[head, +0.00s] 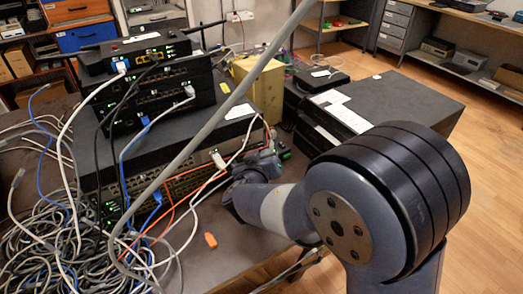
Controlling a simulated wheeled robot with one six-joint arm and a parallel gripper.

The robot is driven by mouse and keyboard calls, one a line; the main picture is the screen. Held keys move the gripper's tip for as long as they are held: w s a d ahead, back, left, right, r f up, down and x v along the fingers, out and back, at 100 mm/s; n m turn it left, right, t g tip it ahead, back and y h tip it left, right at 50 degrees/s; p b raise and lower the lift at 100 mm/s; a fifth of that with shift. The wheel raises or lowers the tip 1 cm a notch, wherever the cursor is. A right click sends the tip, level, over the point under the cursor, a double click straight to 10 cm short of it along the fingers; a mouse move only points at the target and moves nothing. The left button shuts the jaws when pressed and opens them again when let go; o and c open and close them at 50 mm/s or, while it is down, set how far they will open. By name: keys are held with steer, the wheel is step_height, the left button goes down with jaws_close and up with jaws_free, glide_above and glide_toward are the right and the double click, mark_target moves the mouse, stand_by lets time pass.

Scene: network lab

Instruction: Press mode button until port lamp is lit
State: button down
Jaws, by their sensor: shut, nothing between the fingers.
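A stack of network devices stands on the table at the left. The top black box (135,55) has small green lights, and the black unit below it (160,92) also shows green lights. A wide dark switch (180,186) with rows of ports sits at the bottom, with several cables plugged into its front. My gripper (266,152) is at the right end of this switch, shut and empty. The wrist and cables partly hide it, and I cannot tell whether it touches anything. The mode button and port lamp are too small or hidden to make out.
A tangle of grey, white and blue cables (60,245) covers the table's left. A thick grey cable (215,120) crosses in front of the stack. An orange plug (210,240) lies on the table. A yellow box (262,85) and black equipment (395,100) stand behind.

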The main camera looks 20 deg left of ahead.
steer(key=shift+w+a, duration=0.15)
steer(key=shift+b, duration=0.4)
steer(key=shift+s+d+b, duration=0.5)
steer(key=shift+d+b, duration=0.1)
steer(key=shift+b, duration=0.15)
steer(key=shift+s+d+f+b, duration=0.1)
steer(key=shift+s+d+b, duration=0.2)
steer(key=shift+b, duration=0.15)
steer(key=shift+s+d+b, duration=1.35)
steer(key=shift+d, duration=0.2)
